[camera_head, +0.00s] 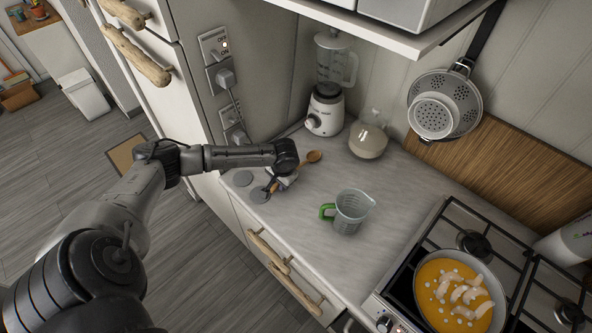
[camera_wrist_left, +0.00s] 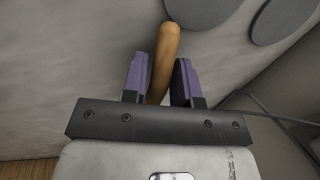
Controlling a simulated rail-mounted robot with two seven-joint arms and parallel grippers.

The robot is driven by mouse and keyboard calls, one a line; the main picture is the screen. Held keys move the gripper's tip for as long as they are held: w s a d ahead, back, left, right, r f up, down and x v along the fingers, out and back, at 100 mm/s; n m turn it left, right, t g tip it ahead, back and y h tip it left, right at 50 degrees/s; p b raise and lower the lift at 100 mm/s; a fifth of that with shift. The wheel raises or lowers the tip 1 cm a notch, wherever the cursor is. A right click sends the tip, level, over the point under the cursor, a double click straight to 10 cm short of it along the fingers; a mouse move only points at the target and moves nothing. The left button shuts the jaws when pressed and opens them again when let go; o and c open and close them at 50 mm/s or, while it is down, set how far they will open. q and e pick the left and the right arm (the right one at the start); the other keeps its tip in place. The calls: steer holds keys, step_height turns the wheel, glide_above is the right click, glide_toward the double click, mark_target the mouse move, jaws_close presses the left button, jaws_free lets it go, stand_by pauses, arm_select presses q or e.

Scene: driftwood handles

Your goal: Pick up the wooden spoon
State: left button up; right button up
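The wooden spoon lies on the grey counter in the head view, with its bowl (camera_head: 314,156) toward the blender and its handle running down-left under my left gripper (camera_head: 277,184). In the left wrist view, the spoon's rounded handle (camera_wrist_left: 163,60) lies between the two purple fingers of my left gripper (camera_wrist_left: 160,85). The handle is close to the left finger. A narrow gap shows at the right finger, so the gripper looks open around the handle. The fingers are small and partly hidden in the head view. My right gripper is not in view.
A blender (camera_head: 326,105) and a glass flask (camera_head: 368,140) stand behind the spoon. A green-handled measuring jug (camera_head: 352,212) stands to the right. Flat grey discs (camera_head: 243,178) lie near the counter's left edge. A pan of soup (camera_head: 455,292) is on the stove.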

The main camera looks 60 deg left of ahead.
arm_select(q)
steer(key=shift+f, duration=0.3)
jaws_close()
